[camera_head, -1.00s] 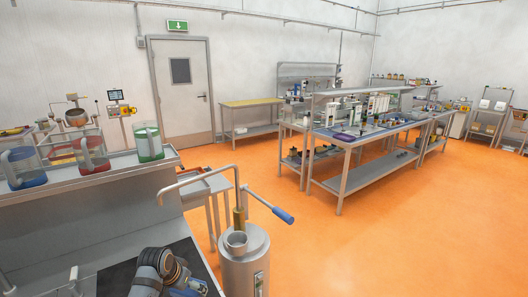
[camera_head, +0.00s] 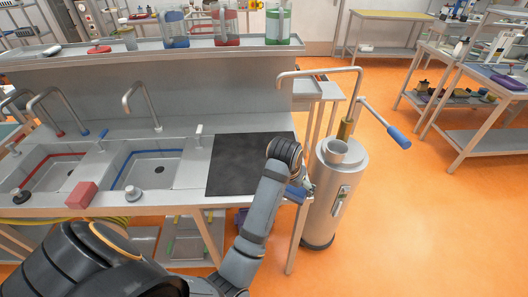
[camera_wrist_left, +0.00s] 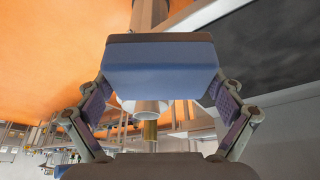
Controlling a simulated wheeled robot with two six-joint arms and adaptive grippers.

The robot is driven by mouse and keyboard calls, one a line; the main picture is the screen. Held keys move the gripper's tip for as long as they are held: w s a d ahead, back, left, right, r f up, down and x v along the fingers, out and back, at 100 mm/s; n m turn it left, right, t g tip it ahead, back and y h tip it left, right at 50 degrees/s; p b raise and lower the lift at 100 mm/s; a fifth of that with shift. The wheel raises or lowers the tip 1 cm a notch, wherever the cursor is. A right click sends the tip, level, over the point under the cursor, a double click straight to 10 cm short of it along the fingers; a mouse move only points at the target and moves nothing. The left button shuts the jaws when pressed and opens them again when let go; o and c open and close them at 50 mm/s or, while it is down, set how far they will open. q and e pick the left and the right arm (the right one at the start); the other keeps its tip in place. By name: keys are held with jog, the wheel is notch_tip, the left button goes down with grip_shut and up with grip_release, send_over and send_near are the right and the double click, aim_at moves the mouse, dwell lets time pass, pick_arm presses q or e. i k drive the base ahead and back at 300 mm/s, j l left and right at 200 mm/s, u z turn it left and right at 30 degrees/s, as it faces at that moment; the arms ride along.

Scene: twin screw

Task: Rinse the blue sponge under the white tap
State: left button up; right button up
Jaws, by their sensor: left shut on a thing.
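A blue sponge (camera_wrist_left: 160,65) fills the middle of the left wrist view, pinched between the two fingers of my left gripper (camera_wrist_left: 158,90). In the head view my left gripper (camera_head: 297,188) is small and partly hidden by its wrist, with a bit of the blue sponge (camera_head: 293,193) beside it. It is at the right front corner of the sink counter, left of a metal cylinder. A pale, curved tap (camera_head: 140,103) stands behind the blue-striped basin (camera_head: 150,172). A short white fitting (camera_head: 198,135) stands to its right. My right gripper is not in view.
The metal cylinder (camera_head: 340,190) has an arched pipe and a blue-handled lever (camera_head: 399,136). A black mat (camera_head: 240,165) lies on the counter. A red block (camera_head: 82,194) sits on the front ledge near the red-striped basin (camera_head: 58,165). Jugs stand on the shelf behind.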

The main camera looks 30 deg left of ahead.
aim_at(197, 139)
jog(key=u, duration=1.6)
